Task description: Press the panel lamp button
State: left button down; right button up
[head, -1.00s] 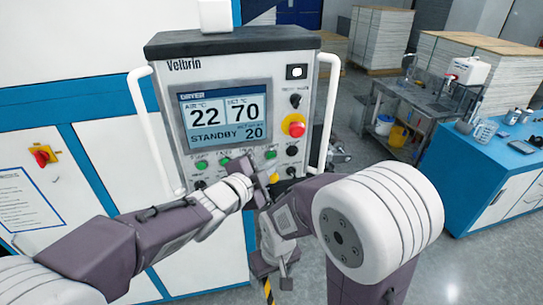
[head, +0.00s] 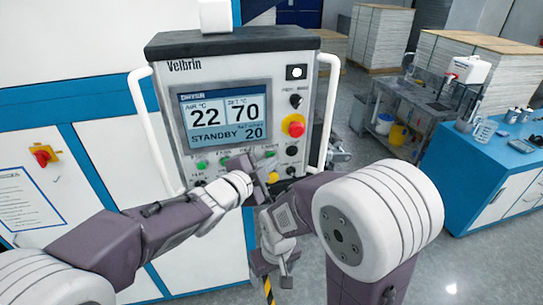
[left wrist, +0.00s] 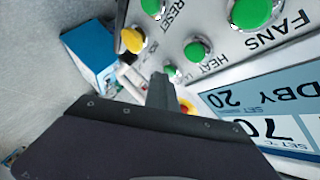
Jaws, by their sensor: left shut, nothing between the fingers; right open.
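The white control panel (head: 170,120) stands in the middle of the head view, its screen reading STANDBY. A green button (head: 270,154) is in its upper button row, right of my left gripper. In the left wrist view, upside down, this green button (left wrist: 170,70) has a label starting with L, the rest hidden by my finger. My left gripper (head: 258,172) is shut and empty in front of the lower panel. Its finger (left wrist: 160,88) appears close to that button; I cannot tell whether they touch. My right gripper (head: 272,268) is open, low below the panel.
Close by are a green HEAT button (left wrist: 197,48), a green FANS button (left wrist: 250,12) and a yellow button (left wrist: 133,40). A red emergency stop (head: 293,125) and black knobs lie to the right. White handles (head: 325,110) flank the panel. A blue bench (head: 480,160) stands right.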

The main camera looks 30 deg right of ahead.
pick_arm(q)
jog(key=shift+w, duration=0.1)
dwell(0.5)
jog(key=shift+s+a+b, duration=0.15)
jog(key=shift+s+b, duration=0.6)
jog(key=shift+s, duration=0.05)
jog(key=s+b, duration=0.2)
jog(key=s+a+b, duration=0.1)
jog(key=s+b, duration=0.1)
jog(key=s, duration=0.1)
jog(key=shift+w, duration=0.1)
